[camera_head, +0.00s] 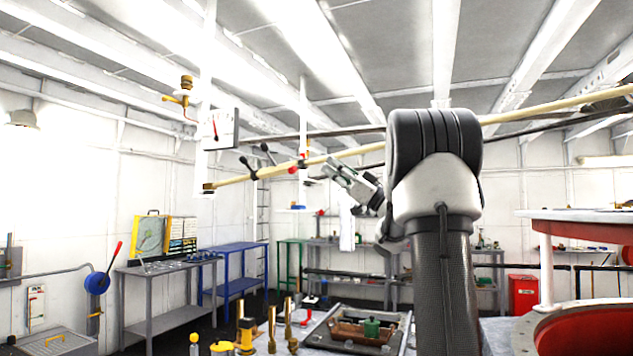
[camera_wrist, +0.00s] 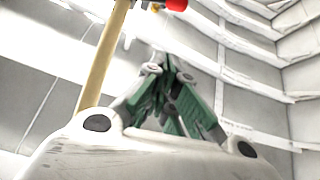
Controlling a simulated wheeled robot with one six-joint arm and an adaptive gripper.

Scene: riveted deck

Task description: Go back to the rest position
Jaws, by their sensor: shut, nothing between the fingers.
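My gripper (camera_head: 330,165) is raised high on my arm, in the middle of the head view. It points up and to the left, and its fingers are shut with nothing held. In the wrist view the green-padded fingers (camera_wrist: 160,66) come together at their tips against the ceiling. In the head view the gripper appears close to a long beige pipe (camera_head: 355,150); I cannot tell the gap. The pipe also shows left of the fingers in the wrist view (camera_wrist: 103,65).
A red-tipped lever (camera_head: 297,168) appears left of the gripper. Below are a workbench with a dark tray (camera_head: 316,335) holding a green-topped part, and several brass pieces (camera_head: 271,322). A red round structure (camera_head: 580,325) stands at right.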

